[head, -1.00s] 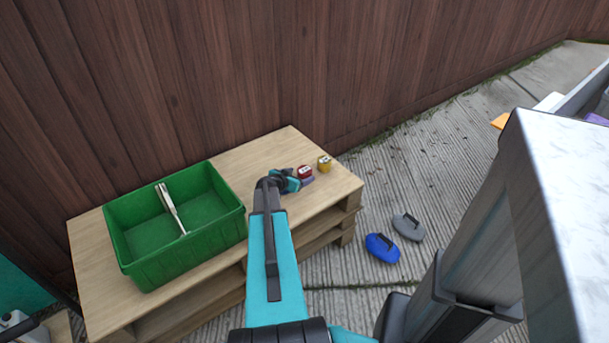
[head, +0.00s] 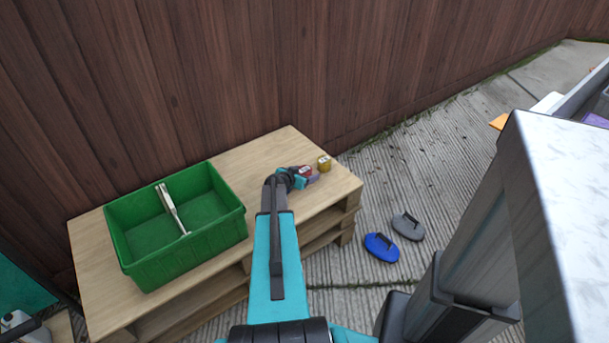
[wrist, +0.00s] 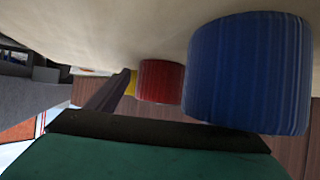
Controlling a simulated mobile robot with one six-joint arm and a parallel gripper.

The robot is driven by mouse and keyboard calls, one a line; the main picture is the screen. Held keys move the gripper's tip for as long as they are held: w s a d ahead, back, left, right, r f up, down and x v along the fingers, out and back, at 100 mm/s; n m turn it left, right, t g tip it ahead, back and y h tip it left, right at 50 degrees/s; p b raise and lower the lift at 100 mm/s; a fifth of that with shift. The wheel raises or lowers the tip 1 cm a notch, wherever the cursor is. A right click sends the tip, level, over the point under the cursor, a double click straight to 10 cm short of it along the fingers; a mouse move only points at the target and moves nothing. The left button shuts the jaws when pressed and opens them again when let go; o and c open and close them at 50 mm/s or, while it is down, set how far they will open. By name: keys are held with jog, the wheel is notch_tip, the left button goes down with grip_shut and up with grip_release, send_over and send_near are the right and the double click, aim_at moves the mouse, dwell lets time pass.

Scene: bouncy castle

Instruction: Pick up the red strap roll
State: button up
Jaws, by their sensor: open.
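The red strap roll (wrist: 160,82) stands on the wooden pallet table, in the middle of the wrist view. In the head view the red roll (head: 305,170) is partly covered by my gripper (head: 307,178), which is at the table's right end, right at the roll. My gripper is open, with nothing seen held. In the wrist view a dark finger part reaches toward the red roll; I cannot tell whether it touches. A large blue roll (wrist: 248,72) is nearer the wrist camera, beside the red one. A yellow roll (wrist: 131,84) is partly hidden behind the red roll.
The yellow roll (head: 324,163) stands near the pallet table's (head: 270,148) right edge. A green crate (head: 225,238) with a pale bar across it takes the table's left part. A wooden fence rises behind.

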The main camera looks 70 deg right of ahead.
aim_at(305, 170)
jog(key=shift+c, duration=0.3)
jog(key=c, duration=1.2)
jog(key=shift+r, duration=0.8)
notch_tip(305, 170, up, 2)
jog(key=shift+r, duration=0.15)
jog(key=s+a+b, duration=0.1)
jog(key=a, duration=0.4)
jog(key=s+a, duration=0.1)
jog(key=a, duration=0.4)
jog(key=s+a+r+b, duration=0.1)
jog(key=a, duration=0.4)
jog(key=shift+a+b, duration=0.3)
jog(key=shift+a, duration=0.05)
jog(key=shift+s, duration=0.15)
